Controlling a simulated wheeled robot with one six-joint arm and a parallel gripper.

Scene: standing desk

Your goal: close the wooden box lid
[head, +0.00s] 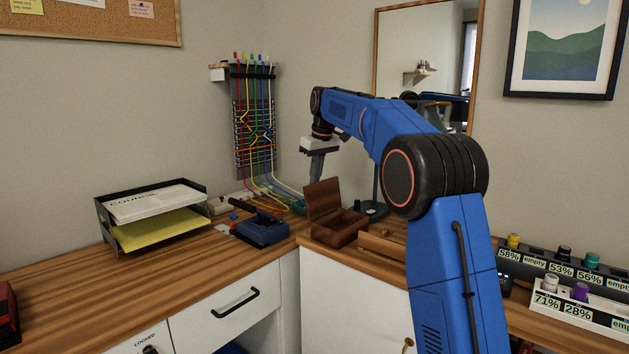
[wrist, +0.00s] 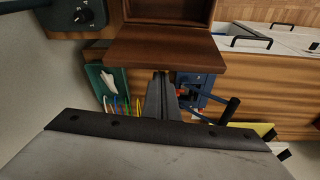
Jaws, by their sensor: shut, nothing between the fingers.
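The dark brown wooden box (head: 338,234) stands on the desk near the corner, with its lid (head: 322,199) raised and standing roughly upright. In the wrist view the lid (wrist: 165,50) shows as a flat brown panel, with part of the open box (wrist: 168,11) at the top edge. My gripper (head: 316,180) is shut and empty, pointing down just behind the raised lid in the head view. In the wrist view its fingertips (wrist: 162,76) are at the lid's edge. I cannot tell whether they touch it.
A blue device (head: 262,230) sits left of the box, and colored cables (head: 268,188) run down behind it. A paper tray (head: 155,215) stands further left. A wooden piece (head: 382,245) lies right of the box. Racks of labelled bottles (head: 570,290) stand at the right.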

